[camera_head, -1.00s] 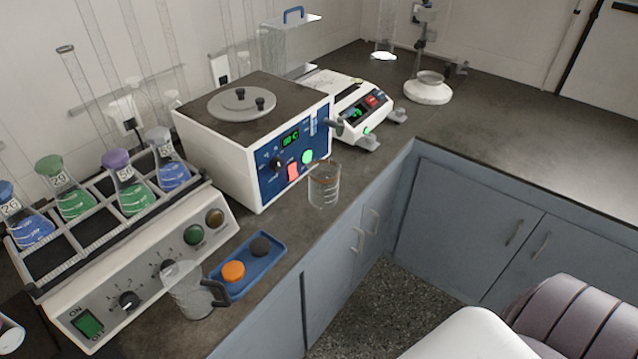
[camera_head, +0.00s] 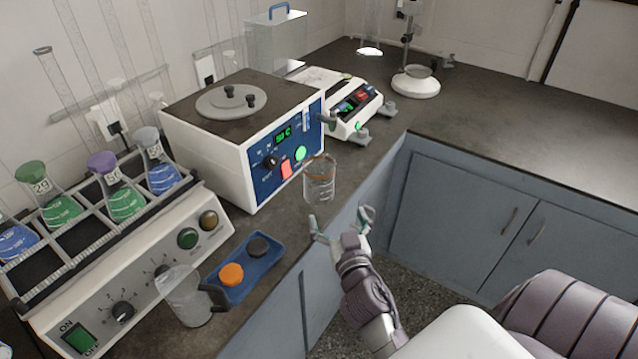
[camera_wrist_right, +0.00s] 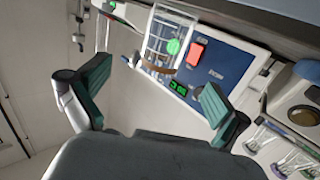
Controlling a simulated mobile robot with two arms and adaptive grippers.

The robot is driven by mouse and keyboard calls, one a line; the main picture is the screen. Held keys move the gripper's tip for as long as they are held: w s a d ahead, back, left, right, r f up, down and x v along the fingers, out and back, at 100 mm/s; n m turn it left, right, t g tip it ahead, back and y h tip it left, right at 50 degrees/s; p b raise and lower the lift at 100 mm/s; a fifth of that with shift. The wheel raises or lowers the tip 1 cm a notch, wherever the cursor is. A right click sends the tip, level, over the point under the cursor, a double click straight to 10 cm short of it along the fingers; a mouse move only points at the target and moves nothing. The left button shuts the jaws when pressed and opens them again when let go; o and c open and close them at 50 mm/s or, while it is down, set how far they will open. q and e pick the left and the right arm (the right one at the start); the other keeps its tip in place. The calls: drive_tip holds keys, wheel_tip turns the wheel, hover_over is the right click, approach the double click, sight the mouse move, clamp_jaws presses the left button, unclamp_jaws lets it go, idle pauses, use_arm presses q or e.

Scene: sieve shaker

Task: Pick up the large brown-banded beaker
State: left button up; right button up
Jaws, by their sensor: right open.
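The brown-banded beaker (camera_head: 319,184) is clear glass with a brown band near its rim. It stands upright on the dark counter in front of the white and blue heating unit. My right gripper (camera_head: 341,222) is open and empty, just in front of and below the beaker in the head view, apart from it. In the right wrist view the beaker (camera_wrist_right: 168,45) shows ahead, beyond and between the two spread fingers (camera_wrist_right: 150,98). My left gripper is not in view.
The unit (camera_head: 245,135) stands close behind the beaker. A blue tray (camera_head: 262,271) with an orange and a dark stopper, and a clear handled jug (camera_head: 185,297), stand to the left. A shaker with flasks (camera_head: 130,270) is at far left. The counter edge is near the beaker.

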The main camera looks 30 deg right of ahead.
sight(322, 185)
drive_tip(key=shift+t, duration=0.3)
drive_tip(key=x, duration=0.3)
drive_tip(key=p+x, duration=0.1)
drive_tip(key=x, duration=0.4)
drive_tip(key=shift+w+a, duration=0.3)
drive_tip(key=shift+w, duration=0.1)
drive_tip(key=x, duration=0.4)
drive_tip(key=p+x, duration=0.1)
drive_tip(key=shift+w+d+f, duration=0.1)
drive_tip(key=shift+w+f, duration=0.2)
drive_tip(key=shift+w, duration=0.1)
drive_tip(key=c, duration=1.2)
drive_tip(key=shift+r, duration=0.15)
